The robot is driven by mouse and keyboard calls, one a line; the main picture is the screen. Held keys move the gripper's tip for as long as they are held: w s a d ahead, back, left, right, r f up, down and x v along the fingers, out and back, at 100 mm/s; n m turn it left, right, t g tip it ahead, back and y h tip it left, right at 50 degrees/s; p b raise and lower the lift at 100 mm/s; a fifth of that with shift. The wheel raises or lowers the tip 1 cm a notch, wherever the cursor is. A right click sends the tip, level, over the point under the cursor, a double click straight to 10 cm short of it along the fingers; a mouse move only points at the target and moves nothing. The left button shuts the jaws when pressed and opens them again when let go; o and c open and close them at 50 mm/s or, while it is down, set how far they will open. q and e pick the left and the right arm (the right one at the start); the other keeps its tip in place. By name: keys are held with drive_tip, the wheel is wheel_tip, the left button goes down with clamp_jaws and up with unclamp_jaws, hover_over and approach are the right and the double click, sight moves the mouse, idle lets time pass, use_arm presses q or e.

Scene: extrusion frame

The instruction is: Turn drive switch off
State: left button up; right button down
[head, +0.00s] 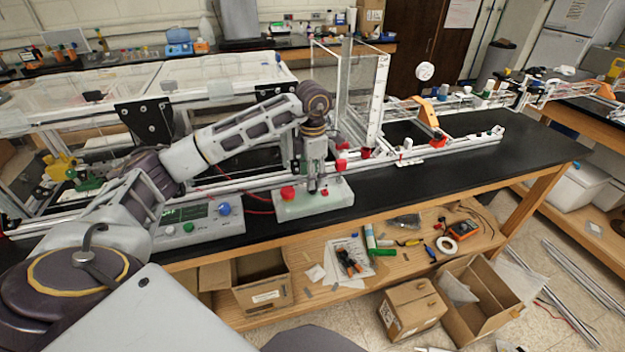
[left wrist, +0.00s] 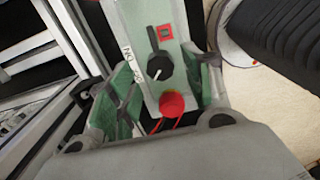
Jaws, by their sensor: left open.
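A pale green control box (head: 325,202) lies on the black bench top, with a red mushroom button (head: 288,193) at its left end. My left gripper (head: 317,188) points down over the middle of the box. In the left wrist view the box face (left wrist: 133,17) shows a black rotary knob (left wrist: 160,67) with a white pointer line, a red square (left wrist: 166,31) and the red button, which appears here too (left wrist: 172,103). My left gripper's green fingers (left wrist: 164,80) are open, one on each side of the knob. Contact with the knob cannot be told. My right gripper is out of view.
A second control unit (head: 198,228) with a display and knobs stands left of the box. An aluminium extrusion rail (head: 455,143) runs behind, with a clear upright panel (head: 358,90). Red cables (head: 255,205) lie between the units. The bench to the right is clear.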

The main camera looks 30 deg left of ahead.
use_arm(q)
wheel_tip(320, 180, up, 10)
drive_tip(key=shift+f, duration=0.2)
idle(0.3)
drive_tip(key=shift+f, duration=0.1)
idle(0.4)
